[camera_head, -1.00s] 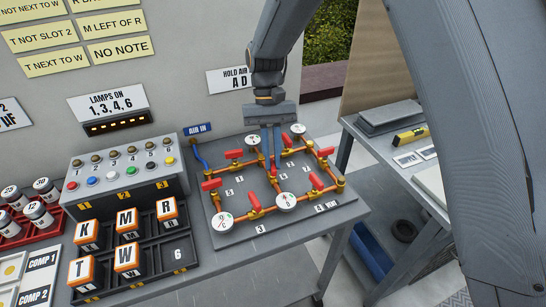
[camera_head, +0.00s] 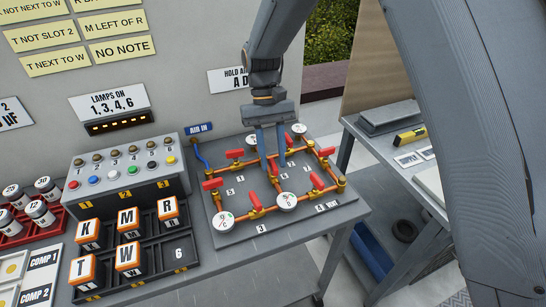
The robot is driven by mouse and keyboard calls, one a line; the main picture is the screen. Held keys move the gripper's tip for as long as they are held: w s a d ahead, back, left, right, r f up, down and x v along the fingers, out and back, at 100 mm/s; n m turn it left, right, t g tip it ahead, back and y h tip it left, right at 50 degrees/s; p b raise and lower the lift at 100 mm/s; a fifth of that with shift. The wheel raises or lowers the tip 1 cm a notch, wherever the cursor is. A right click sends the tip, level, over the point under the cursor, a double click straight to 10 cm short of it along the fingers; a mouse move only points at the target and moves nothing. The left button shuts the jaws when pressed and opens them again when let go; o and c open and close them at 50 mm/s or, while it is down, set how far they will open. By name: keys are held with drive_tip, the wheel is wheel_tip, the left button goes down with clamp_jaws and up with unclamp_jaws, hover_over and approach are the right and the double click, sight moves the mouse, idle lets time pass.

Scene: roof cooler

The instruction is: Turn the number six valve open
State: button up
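The valve board (camera_head: 222,240) is a grey plate on the bench with copper pipes, brass fittings and round white gauges. Several red valve handles sit along the pipes, including one at the back left (camera_head: 235,153), one at the back right (camera_head: 327,152) and one at the front (camera_head: 254,200). Small number tags lie beside the pipes; I cannot make out which valve is six. My gripper (camera_head: 272,163) points down over the middle of the board, its two blue fingers apart and nothing seen held. A red handle stands close by the fingertips; contact cannot be told.
A lamp-and-button box (camera_head: 130,190) and a black tray of lettered blocks (camera_head: 150,272) stand left of the board. A side table (camera_head: 385,165) stands to the right. The wall is behind.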

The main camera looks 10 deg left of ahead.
drive_tip(key=shift+r, duration=0.1)
drive_tip(key=b+v, duration=0.2)
drive_tip(key=v, duration=0.5)
drive_tip(key=shift+r, duration=0.25)
drive_tip(key=shift+w, duration=0.1)
drive_tip(key=s+d+f+m+t+y, duration=0.1)
drive_tip(key=d, duration=0.8)
drive_tip(key=s+d+f+m+t+y, duration=0.1)
drive_tip(key=s+d+m, duration=0.1)
drive_tip(key=d, duration=0.7)
drive_tip(key=s+d+f+m+t, duration=0.2)
drive_tip(key=s+d+f+t, duration=0.1)
drive_tip(key=s+d, duration=0.7)
drive_tip(key=shift+d, duration=1.15)
drive_tip(key=shift+f, duration=0.1)
